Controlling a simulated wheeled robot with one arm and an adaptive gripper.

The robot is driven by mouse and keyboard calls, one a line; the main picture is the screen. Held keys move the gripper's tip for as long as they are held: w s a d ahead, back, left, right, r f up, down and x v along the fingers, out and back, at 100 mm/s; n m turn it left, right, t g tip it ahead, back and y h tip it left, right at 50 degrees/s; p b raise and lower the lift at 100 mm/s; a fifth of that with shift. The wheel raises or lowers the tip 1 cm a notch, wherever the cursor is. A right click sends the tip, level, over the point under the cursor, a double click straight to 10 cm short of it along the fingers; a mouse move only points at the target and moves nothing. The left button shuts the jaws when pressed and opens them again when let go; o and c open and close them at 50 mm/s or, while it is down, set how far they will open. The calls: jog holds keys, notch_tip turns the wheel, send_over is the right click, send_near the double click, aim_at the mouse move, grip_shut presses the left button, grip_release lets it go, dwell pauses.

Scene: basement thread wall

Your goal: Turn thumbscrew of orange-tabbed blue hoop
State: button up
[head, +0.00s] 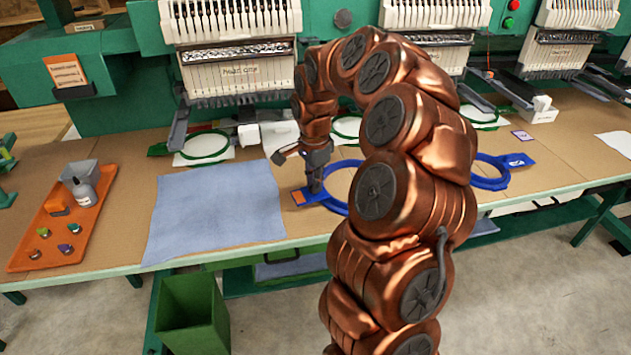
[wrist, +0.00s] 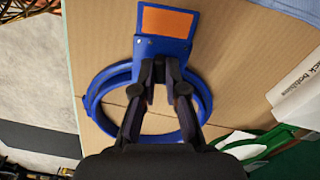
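The blue hoop with the orange tab (head: 338,207) lies on the table in the head view, partly hidden behind my arm. In the wrist view the blue hoop (wrist: 92,98) is below my gripper, with its orange patch (wrist: 167,22) on the blue bracket beyond the fingertips. My gripper (wrist: 160,64) points down at the bracket end of the hoop, its fingers close together with a narrow gap. The thumbscrew is not clearly visible; the fingertips cover that spot. I cannot tell whether they touch it. My gripper also shows in the head view (head: 316,190).
A second blue hoop (head: 490,181) lies to the right, behind my arm. A blue-grey cloth (head: 215,212) lies left of my gripper. An orange tray (head: 52,245) holds a bottle and small items. Green hoops (head: 205,147) and embroidery machine heads stand behind.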

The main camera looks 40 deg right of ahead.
jog(key=o, duration=0.5)
jog(key=shift+r, duration=0.1)
notch_tip(320, 180, up, 12)
jog(key=shift+f, duration=0.1)
dwell(0.4)
